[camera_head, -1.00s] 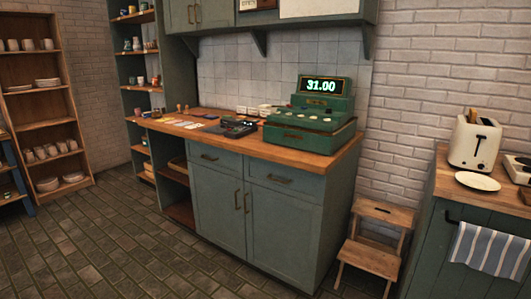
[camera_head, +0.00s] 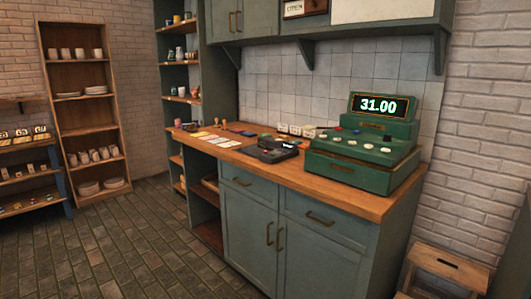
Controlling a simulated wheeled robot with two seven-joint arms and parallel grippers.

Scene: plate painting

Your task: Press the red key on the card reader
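A dark card reader (camera_head: 271,150) lies on the wooden counter, left of the green cash register. Its keys are too small to tell apart, and I cannot make out the red key for certain. The green cash register (camera_head: 362,150) stands at the right part of the counter and its display reads 31.00. Neither of my grippers shows in the head view.
The wooden counter (camera_head: 375,205) tops green cabinets (camera_head: 247,215). Cards (camera_head: 215,140) lie at its left part. A wooden step stool (camera_head: 447,268) stands at the lower right. A shelf (camera_head: 85,130) of dishes stands far left. The tiled floor (camera_head: 130,245) in front is clear.

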